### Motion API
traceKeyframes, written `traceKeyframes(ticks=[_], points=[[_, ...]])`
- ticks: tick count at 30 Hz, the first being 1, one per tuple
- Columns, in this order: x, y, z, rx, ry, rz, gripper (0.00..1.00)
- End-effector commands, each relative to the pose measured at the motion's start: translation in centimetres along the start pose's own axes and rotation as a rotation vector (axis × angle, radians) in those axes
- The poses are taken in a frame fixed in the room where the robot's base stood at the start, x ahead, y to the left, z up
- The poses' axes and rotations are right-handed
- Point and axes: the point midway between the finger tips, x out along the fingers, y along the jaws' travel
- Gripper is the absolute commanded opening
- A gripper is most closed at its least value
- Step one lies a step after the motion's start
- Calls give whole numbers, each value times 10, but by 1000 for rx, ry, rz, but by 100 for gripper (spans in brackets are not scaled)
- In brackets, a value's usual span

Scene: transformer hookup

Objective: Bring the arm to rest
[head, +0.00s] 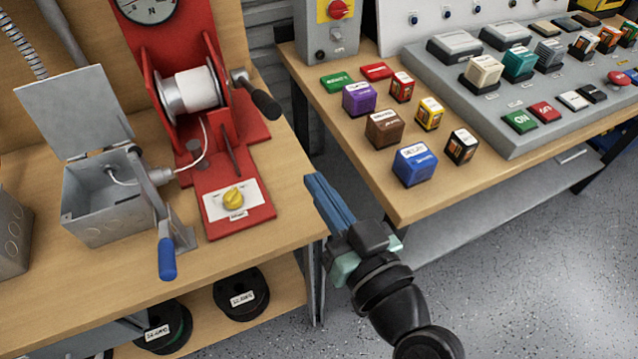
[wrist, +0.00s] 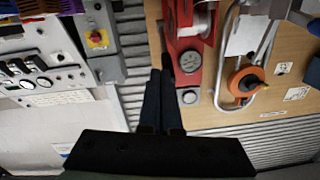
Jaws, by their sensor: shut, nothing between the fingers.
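My gripper (head: 327,199) shows in the head view in front of the gap between the two workbenches, with its blue fingers together and nothing between them. My black forearm runs down from it to the lower right. In the wrist view my gripper (wrist: 160,85) shows as two dark fingers side by side, touching nothing that I can make out.
The left bench (head: 130,280) holds a red winch stand (head: 245,205) and a grey box (head: 100,200) with a blue-handled lever (head: 167,258). The right bench (head: 430,205) holds several coloured blocks and a grey panel (head: 440,80). Open floor (head: 520,270) lies at lower right.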

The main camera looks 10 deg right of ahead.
Motion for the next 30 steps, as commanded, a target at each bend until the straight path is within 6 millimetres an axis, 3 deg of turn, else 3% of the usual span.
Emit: traceKeyframes(ticks=[20,23,25,30], points=[[4,-1,-6,-11,8,2,0],[17,-6,-33,-53,41,15,0],[31,-12,-67,-102,88,37,0],[48,-42,-186,-226,299,123,0]])
